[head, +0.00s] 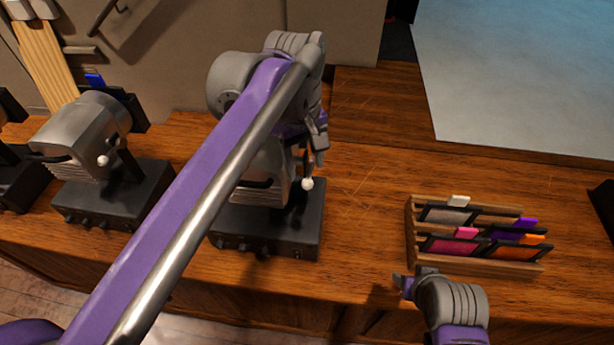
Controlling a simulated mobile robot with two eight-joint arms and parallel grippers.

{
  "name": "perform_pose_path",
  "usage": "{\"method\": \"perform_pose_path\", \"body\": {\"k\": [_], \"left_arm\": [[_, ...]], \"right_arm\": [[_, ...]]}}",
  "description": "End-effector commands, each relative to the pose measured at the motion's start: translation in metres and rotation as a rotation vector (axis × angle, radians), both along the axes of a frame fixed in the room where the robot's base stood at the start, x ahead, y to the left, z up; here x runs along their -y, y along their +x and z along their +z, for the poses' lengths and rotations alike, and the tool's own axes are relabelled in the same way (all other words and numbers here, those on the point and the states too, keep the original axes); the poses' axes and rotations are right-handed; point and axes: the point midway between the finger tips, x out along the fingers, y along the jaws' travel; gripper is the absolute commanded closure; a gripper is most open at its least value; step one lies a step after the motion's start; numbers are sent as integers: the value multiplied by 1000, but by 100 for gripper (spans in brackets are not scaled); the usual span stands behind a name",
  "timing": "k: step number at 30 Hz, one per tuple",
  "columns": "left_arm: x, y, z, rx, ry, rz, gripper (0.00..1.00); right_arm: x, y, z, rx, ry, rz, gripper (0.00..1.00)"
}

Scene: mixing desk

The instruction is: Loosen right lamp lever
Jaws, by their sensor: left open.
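The right lamp (265,232) stands on a dark base on the wooden desk, and my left arm covers much of its grey body. Its lever ends in a white ball knob (307,184) on the lamp's right side. My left gripper (317,152) is open, pointing down just above the knob. I cannot tell whether its fingers touch the lever. My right gripper (403,286) is low in the picture, in front of the slide rack and away from the lamp. Its jaws are too small to read.
A second grey lamp (90,135) with a white knob and blue-tabbed slide stands at the left. A wooden rack (412,232) with several coloured slides is at the right. A large pale panel (520,80) is at the back. The desk between lamp and rack is clear.

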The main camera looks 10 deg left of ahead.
Motion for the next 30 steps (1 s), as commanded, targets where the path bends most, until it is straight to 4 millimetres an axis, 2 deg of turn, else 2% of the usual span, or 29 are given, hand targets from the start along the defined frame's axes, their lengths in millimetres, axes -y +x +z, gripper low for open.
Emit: {"method": "perform_pose_path", "body": {"k": [3, 9, 14, 22, 30], "left_arm": [[1, 1, -24, 0, 0, -1, 39], [3, 3, -51, 1, 1, -1, 39], [3, 3, -60, 1, 0, -1, 39], [3, 3, -61, 2, 0, -1, 39], [3, 3, -61, 1, 0, -1, 87]], "right_arm": [[0, -1, -2, -2, 0, 0, 50], [0, -1, -4, -3, 0, 0, 50], [0, -2, -4, -3, 0, 0, 50], [0, -1, -4, -3, 0, 0, 50], [0, -2, -4, -3, 0, 0, 50]]}}
